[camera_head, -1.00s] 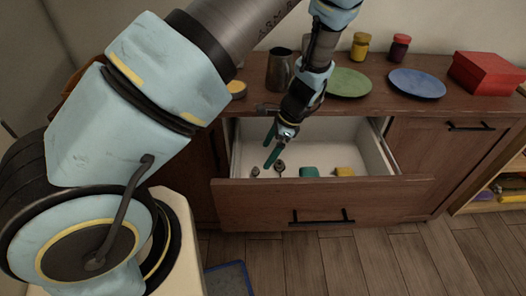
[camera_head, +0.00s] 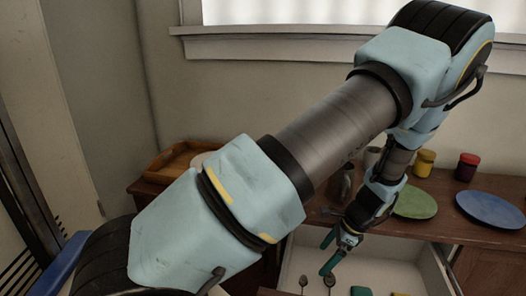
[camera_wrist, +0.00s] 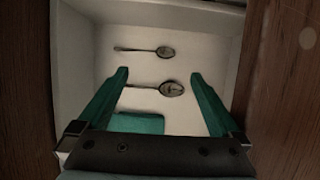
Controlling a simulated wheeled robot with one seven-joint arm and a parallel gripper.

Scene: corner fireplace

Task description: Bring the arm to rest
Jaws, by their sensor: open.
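My gripper (camera_head: 329,254) is open and empty, its green fingers pointing down over the open drawer (camera_head: 398,262). In the wrist view the two fingers (camera_wrist: 161,72) stand apart above the white drawer floor. Two spoons lie there: one farther spoon (camera_wrist: 148,50) and one nearer spoon (camera_wrist: 160,88), seen in the gap between the fingers. A green block-like item (camera_wrist: 138,123) lies close to the left finger. In the head view my arm reaches across the picture and bends down to the drawer.
On the cabinet top stand a green plate (camera_head: 414,205), a blue plate (camera_head: 490,209), a yellow jar (camera_head: 424,163), a red jar (camera_head: 466,167) and a metal pitcher (camera_head: 341,188). A wooden tray (camera_head: 182,160) is at the left. A window sill (camera_head: 270,45) is behind.

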